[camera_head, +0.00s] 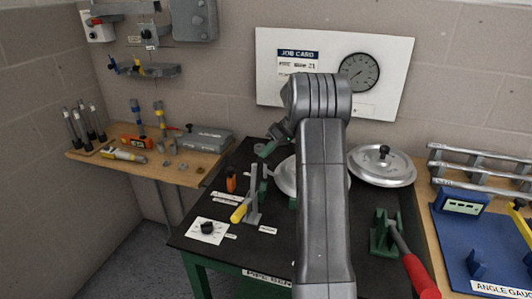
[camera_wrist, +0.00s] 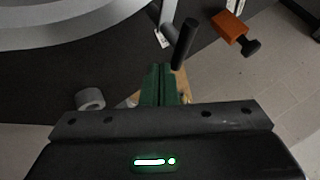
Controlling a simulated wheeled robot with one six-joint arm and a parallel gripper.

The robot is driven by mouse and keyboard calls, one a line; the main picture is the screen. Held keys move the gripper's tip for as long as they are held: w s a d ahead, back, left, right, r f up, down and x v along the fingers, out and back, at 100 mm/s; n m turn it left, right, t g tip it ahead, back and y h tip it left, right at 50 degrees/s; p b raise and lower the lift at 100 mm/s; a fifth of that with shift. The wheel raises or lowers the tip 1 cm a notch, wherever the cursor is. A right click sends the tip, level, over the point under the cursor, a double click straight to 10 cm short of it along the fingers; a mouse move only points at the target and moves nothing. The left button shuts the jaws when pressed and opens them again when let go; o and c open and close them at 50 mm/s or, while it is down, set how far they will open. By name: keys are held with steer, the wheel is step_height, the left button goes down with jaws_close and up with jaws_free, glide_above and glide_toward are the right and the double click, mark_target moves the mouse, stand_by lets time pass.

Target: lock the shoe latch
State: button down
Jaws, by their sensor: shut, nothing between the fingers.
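No part in view is clearly marked as the shoe latch, and I cannot tell its state. In the head view my arm hides much of the bench (camera_head: 217,240). A yellow-handled lever (camera_head: 241,211) on a grey stand is left of my arm. A red-handled lever (camera_head: 410,263) on a green base is to the right.
A round grey disc with a black knob (camera_head: 382,165) lies behind right of my arm; another disc (camera_head: 284,177) is partly hidden. A dial plate (camera_head: 207,230) lies at the front left. An orange block with a black knob (camera_wrist: 235,31) shows at the wrist view's upper right.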

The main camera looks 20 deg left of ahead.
steer(key=shift+s+d, duration=0.1)
stand_by(0.5)
steer(key=shift+s+d+f+b, duration=0.1)
steer(key=shift+s+d+b, duration=0.15)
steer(key=shift+s+b, duration=0.25)
steer(key=v, duration=1.4)
steer(key=shift+p, duration=0.35)
steer(key=shift+a+f, duration=0.1)
